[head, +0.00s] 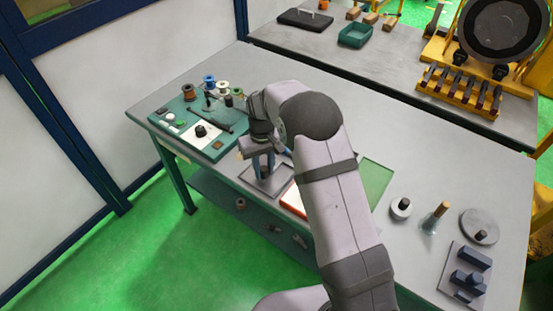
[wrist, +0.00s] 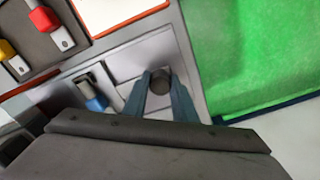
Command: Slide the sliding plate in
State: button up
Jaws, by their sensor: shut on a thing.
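My gripper (head: 263,172) points down over a flat grey plate (head: 283,184) near the table's front edge. In the wrist view, the two blue-grey fingers of my gripper (wrist: 161,88) are shut on a dark round knob (wrist: 160,78). The knob stands on a light grey flat piece (wrist: 126,65), which seems to be the sliding plate. The plate's lines run beside a grey border. My wrist hides its near part, so I cannot tell how far in it sits.
A blue-tipped piece (wrist: 96,103) lies left of the fingers. An orange-edged white sheet (wrist: 105,10) lies beyond. A green board with spools (head: 190,130) is at the left. A green mat (head: 376,180) lies right of my arm. The table edge borders green floor (wrist: 250,50).

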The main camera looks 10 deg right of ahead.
aim_at(278, 161)
jog(key=shift+w+d+f+p, duration=0.2)
jog(key=shift+w+d, duration=1.1)
jog(key=shift+d, duration=0.15)
jog(key=shift+w+d+f+p, duration=0.15)
jog(key=shift+w+d+p, duration=0.05)
jog(key=shift+w+d, duration=1.15)
jog(key=o, duration=0.8)
jog(key=shift+s, duration=0.1)
jog(key=shift+r, duration=0.1)
jog(key=shift+a, duration=0.1)
jog(key=shift+w+r+p, duration=0.3)
jog(key=shift+r+p, duration=0.25)
jog(key=shift+r, duration=0.1)
jog(key=shift+r+p, duration=1.65)
jog(key=shift+r, duration=0.85)
